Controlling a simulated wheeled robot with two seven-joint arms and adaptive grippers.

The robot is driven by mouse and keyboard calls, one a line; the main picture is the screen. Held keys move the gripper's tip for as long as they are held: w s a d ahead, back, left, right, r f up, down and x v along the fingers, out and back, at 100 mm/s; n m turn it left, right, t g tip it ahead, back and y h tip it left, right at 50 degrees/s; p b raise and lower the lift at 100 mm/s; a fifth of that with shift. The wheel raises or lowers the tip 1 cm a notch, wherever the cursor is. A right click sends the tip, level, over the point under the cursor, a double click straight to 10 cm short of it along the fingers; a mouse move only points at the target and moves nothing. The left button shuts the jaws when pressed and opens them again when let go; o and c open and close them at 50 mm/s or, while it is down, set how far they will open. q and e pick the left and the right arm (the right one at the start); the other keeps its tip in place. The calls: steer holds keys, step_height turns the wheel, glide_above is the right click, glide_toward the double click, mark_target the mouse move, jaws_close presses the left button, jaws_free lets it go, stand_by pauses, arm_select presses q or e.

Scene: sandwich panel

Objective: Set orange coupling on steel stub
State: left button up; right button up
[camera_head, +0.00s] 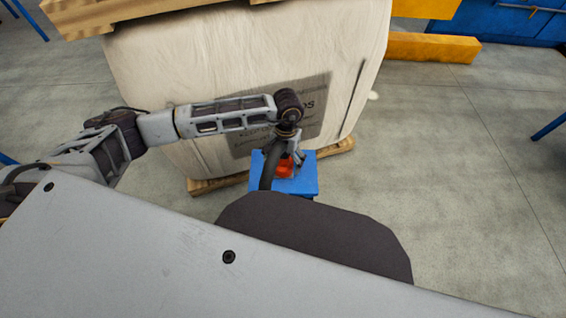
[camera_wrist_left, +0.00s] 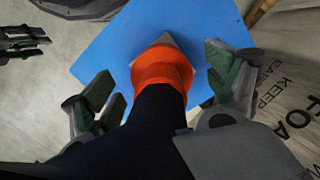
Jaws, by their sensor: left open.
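The orange coupling (camera_head: 286,168) is on or just above the top of a blue stand (camera_head: 306,184). In the left wrist view the coupling (camera_wrist_left: 163,68) lies between the fingers of my left gripper (camera_wrist_left: 166,88), which are spread with a gap on both sides. In the head view my left gripper (camera_head: 290,157) reaches down over the blue stand. A thick black hose-like piece (camera_wrist_left: 158,112) meets the coupling. A grey pointed piece (camera_wrist_left: 165,42) shows beyond the coupling; I cannot tell whether it is the steel stub. The coupling's seating is hidden.
A large wrapped crate (camera_head: 180,95) on a wooden pallet (camera_head: 215,184) stands close behind the blue stand. Yellow beams (camera_head: 430,47) and blue furniture (camera_head: 520,22) are at the back right.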

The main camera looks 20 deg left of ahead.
arm_select(q)
steer(key=r, duration=0.3)
steer(key=w+r, duration=0.1)
steer(key=r, duration=0.6)
steer(key=shift+w+r, duration=0.15)
steer(key=shift+d, duration=0.15)
